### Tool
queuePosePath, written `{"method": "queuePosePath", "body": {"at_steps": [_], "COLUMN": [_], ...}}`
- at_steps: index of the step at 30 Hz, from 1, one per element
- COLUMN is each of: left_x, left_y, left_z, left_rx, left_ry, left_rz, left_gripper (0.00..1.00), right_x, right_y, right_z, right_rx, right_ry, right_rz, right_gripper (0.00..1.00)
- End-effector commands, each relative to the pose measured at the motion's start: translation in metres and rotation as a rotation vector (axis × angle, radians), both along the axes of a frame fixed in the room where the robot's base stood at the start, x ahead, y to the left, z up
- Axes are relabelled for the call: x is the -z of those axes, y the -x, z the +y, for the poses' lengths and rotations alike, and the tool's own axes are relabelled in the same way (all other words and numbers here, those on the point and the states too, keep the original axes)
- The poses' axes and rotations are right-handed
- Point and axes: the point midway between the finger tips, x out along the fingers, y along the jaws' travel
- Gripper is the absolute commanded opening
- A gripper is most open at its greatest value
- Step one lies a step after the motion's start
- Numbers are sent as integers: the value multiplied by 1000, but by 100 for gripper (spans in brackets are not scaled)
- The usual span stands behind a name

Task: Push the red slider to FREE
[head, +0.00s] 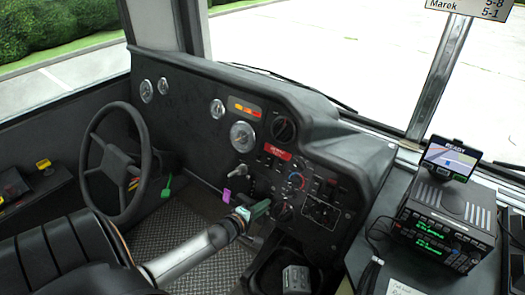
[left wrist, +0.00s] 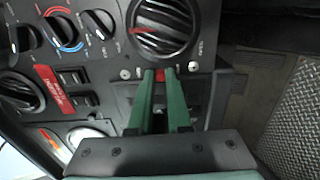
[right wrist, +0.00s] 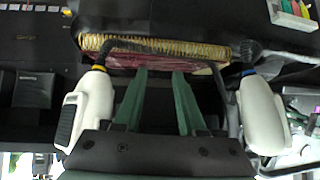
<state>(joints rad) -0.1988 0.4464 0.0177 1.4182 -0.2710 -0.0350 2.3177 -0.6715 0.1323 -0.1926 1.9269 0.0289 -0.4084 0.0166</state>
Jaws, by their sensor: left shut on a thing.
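The red slider (left wrist: 160,75) shows in the left wrist view as a small red block on the dark dashboard, just below a large round vent (left wrist: 162,22). The green fingertips of my left gripper (left wrist: 160,80) are on either side of it, shut on it. In the head view my left gripper (head: 256,209) reaches the lower part of the dashboard, and the slider is hidden there. Small lettering flanks the slider, too small to read. My right gripper (right wrist: 160,78) is open and empty in the right wrist view, away from the dashboard controls.
Rotary knobs (left wrist: 98,24) and a red label (left wrist: 54,86) sit near the slider. A steering wheel (head: 115,165) stands at left in the head view. A radio unit with a screen (head: 445,225) is at right. White handles (right wrist: 86,108) flank my right gripper.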

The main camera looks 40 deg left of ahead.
Motion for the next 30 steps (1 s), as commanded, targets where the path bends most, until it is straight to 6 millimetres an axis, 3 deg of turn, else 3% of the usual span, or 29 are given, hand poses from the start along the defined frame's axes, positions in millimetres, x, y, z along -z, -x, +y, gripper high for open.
{"method": "queuePosePath", "body": {"at_steps": [1, 4, 15, 16, 23, 30], "left_x": [-12, -17, -18, -18, -17, -16], "left_y": [-3, -5, -7, -7, -7, -6], "left_z": [1, 1, 1, 1, 1, 1], "left_rx": [-1, -1, 0, 0, 0, 0], "left_ry": [1, 0, -1, -1, -1, -1], "left_rz": [-5, -6, -12, -12, -10, -7], "left_gripper": [0, 0, 0, 19, 45, 48], "right_x": [-12, -18, -11, -11, -11, -11], "right_y": [-1, -1, 4, 4, 4, 4], "right_z": [-1, -2, -5, -5, -5, -5], "right_rx": [2, 4, 7, 7, 7, 8], "right_ry": [0, 1, 7, 7, 7, 7], "right_rz": [-4, -11, 5, 5, 6, 6], "right_gripper": [40, 40, 40, 40, 40, 40]}}
